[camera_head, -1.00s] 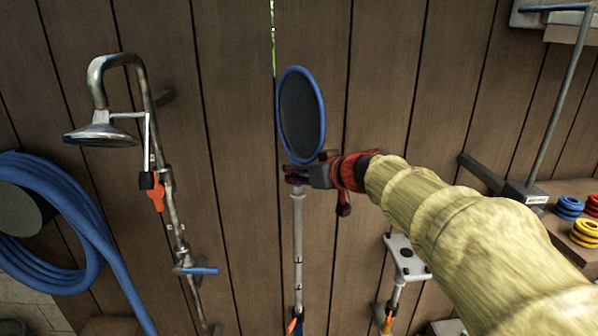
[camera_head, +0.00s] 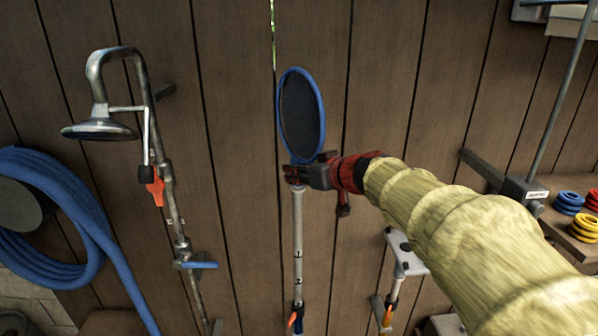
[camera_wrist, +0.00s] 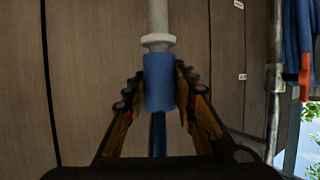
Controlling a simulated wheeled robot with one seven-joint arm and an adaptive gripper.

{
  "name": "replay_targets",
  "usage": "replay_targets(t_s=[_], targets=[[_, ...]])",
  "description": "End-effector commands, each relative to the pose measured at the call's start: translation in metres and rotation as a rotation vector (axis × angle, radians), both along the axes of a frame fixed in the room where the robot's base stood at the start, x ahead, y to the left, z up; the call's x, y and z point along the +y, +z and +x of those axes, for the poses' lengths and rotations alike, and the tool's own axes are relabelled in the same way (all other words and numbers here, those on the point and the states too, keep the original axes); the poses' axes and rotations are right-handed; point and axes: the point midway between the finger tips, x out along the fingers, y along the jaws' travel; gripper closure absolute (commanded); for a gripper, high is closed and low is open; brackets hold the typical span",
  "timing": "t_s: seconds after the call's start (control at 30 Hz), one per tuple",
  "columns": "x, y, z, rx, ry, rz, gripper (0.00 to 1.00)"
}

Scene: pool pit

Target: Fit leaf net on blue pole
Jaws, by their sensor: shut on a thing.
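The leaf net (camera_head: 301,112), a dark mesh oval with a blue rim, stands upright above my gripper (camera_head: 294,174). In the wrist view my gripper (camera_wrist: 159,88) is shut on the net's blue socket (camera_wrist: 160,75), one finger on each side. The blue pole (camera_head: 298,235) is a pale shaft with a blue clamp low down, upright directly below the gripper. Its pale end with a ring (camera_wrist: 158,38) lines up with the socket and appears to meet it in the wrist view. I cannot tell how deep it sits; the fingers hide the joint in the head view.
A metal shower (camera_head: 100,130) and a coiled blue hose (camera_head: 75,200) are at left. A second pole with a white head (camera_head: 405,252) and orange clamp stands right of the blue pole. Coloured rings (camera_head: 569,202) lie on a shelf at right. The plank wall (camera_head: 235,110) is close behind.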

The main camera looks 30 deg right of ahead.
Motion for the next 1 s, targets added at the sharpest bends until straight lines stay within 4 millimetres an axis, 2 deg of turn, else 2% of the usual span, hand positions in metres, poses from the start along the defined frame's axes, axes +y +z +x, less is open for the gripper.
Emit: replay_targets(t_s=[0.8,0.83,1.0], targets=[[0.0,-0.0078,-0.0001,-0.001,0.0,0.0,1.0],[0.0,-0.0078,-0.0001,-0.001,0.0,0.0,0.71],[0.0001,-0.0079,-0.0002,0.0,0.0,0.0,0.61]])
